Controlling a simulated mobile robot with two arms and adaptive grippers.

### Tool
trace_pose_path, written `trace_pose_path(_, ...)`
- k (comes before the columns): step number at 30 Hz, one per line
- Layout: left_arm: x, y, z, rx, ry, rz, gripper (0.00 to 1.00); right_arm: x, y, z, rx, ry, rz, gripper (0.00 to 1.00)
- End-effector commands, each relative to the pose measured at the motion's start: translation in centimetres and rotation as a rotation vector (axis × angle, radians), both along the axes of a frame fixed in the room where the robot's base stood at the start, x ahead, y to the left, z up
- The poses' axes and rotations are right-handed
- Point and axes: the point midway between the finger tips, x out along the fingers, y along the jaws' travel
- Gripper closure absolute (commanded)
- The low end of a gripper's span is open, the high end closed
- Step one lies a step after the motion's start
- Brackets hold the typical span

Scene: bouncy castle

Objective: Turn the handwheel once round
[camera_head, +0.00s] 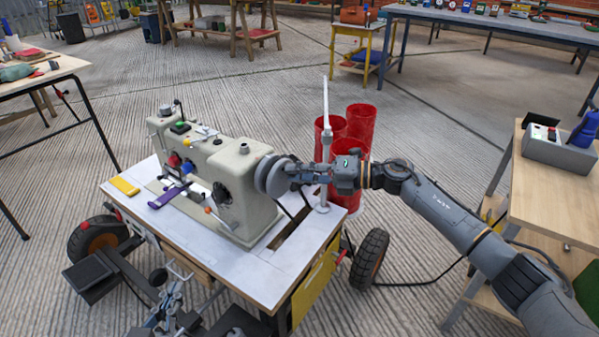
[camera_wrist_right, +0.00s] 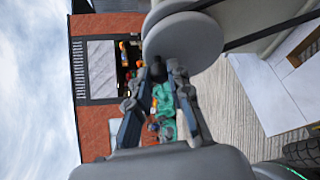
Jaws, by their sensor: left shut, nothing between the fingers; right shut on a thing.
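A beige sewing machine (camera_head: 215,165) stands on a white-topped table. Its grey round handwheel (camera_head: 268,176) is at the machine's right end, and it also shows in the right wrist view (camera_wrist_right: 185,42). My right gripper (camera_head: 290,174) reaches in from the right and is shut on the handwheel at its outer side. In the right wrist view, the fingertips (camera_wrist_right: 158,72) meet at a small dark part at the wheel's lower edge; the exact contact is partly hidden. My left gripper (camera_head: 172,295) is shut and empty, low at the left, in front of the table.
The white tabletop (camera_head: 265,272) has clear room in front of the machine. A wooden table (camera_head: 545,190) is at right.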

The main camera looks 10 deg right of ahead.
Motion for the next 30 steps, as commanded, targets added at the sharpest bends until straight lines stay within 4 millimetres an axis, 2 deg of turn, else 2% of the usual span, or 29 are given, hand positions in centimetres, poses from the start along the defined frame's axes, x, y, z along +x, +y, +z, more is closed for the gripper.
trace_pose_path(3, 0.0, 0.0, 0.0, 0.0, -0.001, 0.0, 1.0, -0.1, 0.1, -0.2, -0.001, 0.004, 0.004, 1.0)
trace_pose_path(4, 0.0, 0.0, 0.0, 0.0, -0.001, 0.0, 1.0, -0.1, 0.1, -0.2, -0.002, 0.005, 0.004, 0.79)
trace_pose_path(7, 0.0, 0.0, 0.0, 0.0, -0.001, 0.0, 1.0, -0.1, 0.1, -0.2, -0.001, 0.004, 0.003, 0.58)
trace_pose_path(16, 0.0, 0.0, 0.0, -0.001, -0.002, -0.001, 1.0, -0.1, 0.0, -0.1, 0.0, 0.002, 0.002, 0.58)
trace_pose_path(20, 0.0, -0.1, 0.0, -0.001, -0.002, -0.001, 1.0, -0.3, -0.9, 0.0, -0.001, 0.002, -0.002, 0.58)
trace_pose_path(30, 0.0, 0.0, 0.0, -0.001, -0.002, -0.001, 1.0, -3.1, -7.1, 0.7, -0.003, 0.005, -0.002, 0.58)
